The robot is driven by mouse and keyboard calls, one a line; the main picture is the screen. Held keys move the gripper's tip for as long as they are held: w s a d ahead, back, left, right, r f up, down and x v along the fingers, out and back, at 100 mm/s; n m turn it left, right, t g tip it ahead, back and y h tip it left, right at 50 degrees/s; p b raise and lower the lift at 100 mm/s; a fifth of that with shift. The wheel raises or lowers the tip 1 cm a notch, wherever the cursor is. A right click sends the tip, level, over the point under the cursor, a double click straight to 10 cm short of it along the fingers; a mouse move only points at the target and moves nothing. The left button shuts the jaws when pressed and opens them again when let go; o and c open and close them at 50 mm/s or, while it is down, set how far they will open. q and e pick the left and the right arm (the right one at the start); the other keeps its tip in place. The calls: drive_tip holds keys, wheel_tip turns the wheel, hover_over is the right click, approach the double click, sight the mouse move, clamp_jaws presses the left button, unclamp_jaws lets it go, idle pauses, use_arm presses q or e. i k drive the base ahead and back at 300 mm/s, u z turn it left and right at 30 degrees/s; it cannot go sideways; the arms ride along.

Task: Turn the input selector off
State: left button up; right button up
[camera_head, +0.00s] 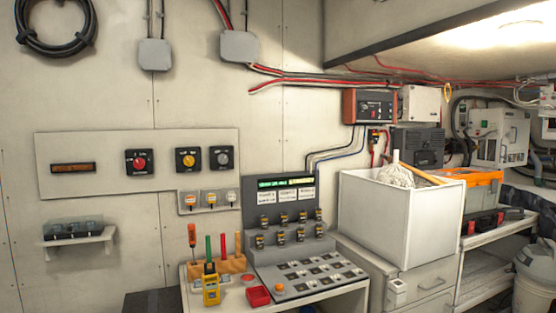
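A pale wall panel (95,178) carries three rotary switches on dark square plates. One has a red knob (139,161), one a yellow knob (187,159), and one a grey knob (221,158) at the right. Their labels are too small to read, so I cannot tell which is the input selector or its setting. A dark display with orange characters (73,168) sits at the panel's left. Three small switches (209,199) sit on a lower extension. Neither of my grippers is in view.
A grey console (283,210) with a lit green display and several switches stands below the panel. A wooden tool holder (229,265), yellow meter (211,290) and red tray (258,296) are beside it. A white bin (374,222) stands right. A small shelf (80,238) juts from the wall.

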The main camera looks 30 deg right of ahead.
sight(222, 159)
drive_tip(key=z, duration=0.3)
drive_tip(key=i, duration=1)
drive_tip(key=u, duration=0.05)
